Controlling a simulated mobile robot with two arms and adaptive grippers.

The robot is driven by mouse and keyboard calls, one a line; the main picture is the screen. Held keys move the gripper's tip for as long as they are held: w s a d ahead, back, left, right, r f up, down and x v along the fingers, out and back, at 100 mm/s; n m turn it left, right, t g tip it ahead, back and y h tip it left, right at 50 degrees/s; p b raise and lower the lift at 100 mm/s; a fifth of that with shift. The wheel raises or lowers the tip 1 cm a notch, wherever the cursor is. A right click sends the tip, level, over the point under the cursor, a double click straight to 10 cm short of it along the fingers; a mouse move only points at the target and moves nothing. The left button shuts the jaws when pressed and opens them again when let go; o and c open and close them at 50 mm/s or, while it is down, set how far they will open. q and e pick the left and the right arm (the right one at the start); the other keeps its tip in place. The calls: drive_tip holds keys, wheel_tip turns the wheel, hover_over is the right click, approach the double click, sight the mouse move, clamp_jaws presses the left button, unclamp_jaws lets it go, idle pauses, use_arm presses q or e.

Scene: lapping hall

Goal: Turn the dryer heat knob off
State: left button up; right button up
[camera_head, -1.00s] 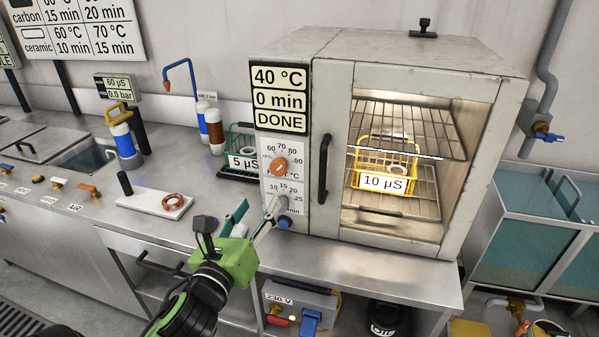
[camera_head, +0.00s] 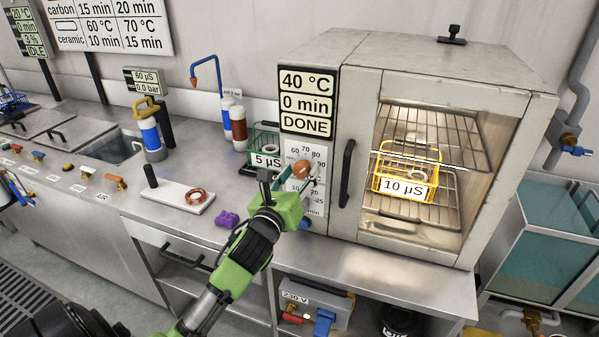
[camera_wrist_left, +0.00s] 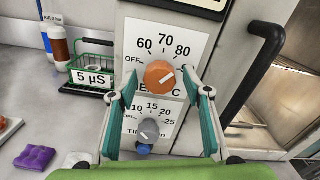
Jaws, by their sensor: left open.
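The dryer (camera_head: 361,75) has an orange heat knob (camera_head: 302,168) on its front panel, left of the door. In the left wrist view the orange knob (camera_wrist_left: 158,76) has its white mark slanting to the upper right, away from the OFF label at left. My left gripper (camera_head: 301,184) is at the panel, partly hiding it in the head view. In the left wrist view its open teal fingers (camera_wrist_left: 163,88) stand either side of the heat knob, with gaps visible. A grey timer knob (camera_wrist_left: 149,130) sits below. The display (camera_head: 307,103) reads 40 °C, 0 min, DONE. My right gripper is not in view.
A black door handle (camera_head: 347,174) stands right of the panel. A green basket (camera_wrist_left: 93,76) labelled 5 µS is left of the dryer. A yellow basket (camera_head: 405,174) is inside it. A purple object (camera_head: 227,219) lies on the counter. A blue button (camera_wrist_left: 144,149) is below the timer knob.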

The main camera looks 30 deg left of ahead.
use_arm(q)
drive_tip(key=c, duration=1.1)
